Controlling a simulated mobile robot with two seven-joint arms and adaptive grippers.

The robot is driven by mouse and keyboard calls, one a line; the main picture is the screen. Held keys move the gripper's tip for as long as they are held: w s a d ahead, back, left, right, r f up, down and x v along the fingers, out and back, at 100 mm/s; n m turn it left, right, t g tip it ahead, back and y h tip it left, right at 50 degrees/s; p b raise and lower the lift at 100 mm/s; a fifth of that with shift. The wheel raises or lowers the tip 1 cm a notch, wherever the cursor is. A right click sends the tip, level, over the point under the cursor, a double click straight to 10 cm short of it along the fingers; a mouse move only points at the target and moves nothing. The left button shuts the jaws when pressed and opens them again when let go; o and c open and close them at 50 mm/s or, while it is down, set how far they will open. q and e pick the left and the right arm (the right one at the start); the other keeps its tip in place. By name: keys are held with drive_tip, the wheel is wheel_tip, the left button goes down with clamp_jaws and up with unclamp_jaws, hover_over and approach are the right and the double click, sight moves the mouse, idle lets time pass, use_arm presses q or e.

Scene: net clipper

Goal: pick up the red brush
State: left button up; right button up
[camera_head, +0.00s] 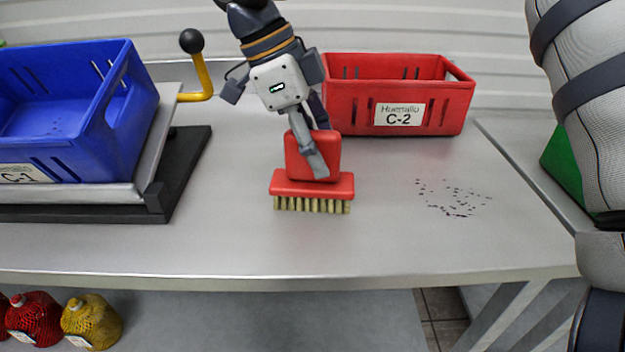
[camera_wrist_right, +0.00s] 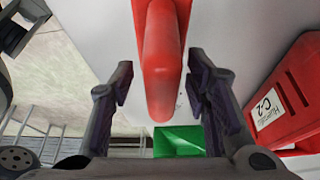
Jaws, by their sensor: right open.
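The red brush (camera_head: 312,188) stands upright on the grey metal table (camera_head: 240,255), its tan bristles facing down. My right gripper (camera_head: 318,155) is at the brush's red upright handle, with one finger in front of it in the head view. In the right wrist view the gripper (camera_wrist_right: 165,95) is open, and the red brush handle (camera_wrist_right: 160,60) lies between its two fingers with gaps on both sides. The part of the handle behind the finger is hidden in the head view. My left gripper is not in view.
A red crate (camera_head: 345,125) labelled C-2 stands behind the brush. A blue crate (camera_head: 135,150) labelled C-1 sits on a platform at left, near a yellow lever (camera_head: 205,80). Dark crumbs (camera_head: 452,200) lie right of the brush. The table front is clear.

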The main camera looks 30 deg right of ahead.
drive_tip(key=shift+x, duration=0.8)
clamp_jaws()
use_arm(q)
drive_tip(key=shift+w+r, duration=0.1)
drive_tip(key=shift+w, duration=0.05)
use_arm(e)
wheel_tip(320, 180, up, 3)
drive_tip(key=shift+w+r, duration=0.1)
drive_tip(key=shift+r, duration=0.05)
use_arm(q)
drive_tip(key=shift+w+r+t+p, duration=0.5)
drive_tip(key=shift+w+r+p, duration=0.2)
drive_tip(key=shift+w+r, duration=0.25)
use_arm(e)
drive_tip(key=s+a+r, duration=0.8)
drive_tip(key=s+r, duration=0.1)
drive_tip(key=s, duration=0.2)
drive_tip(key=shift+s+r, duration=0.3)
drive_tip(key=shift+r, duration=0.1)
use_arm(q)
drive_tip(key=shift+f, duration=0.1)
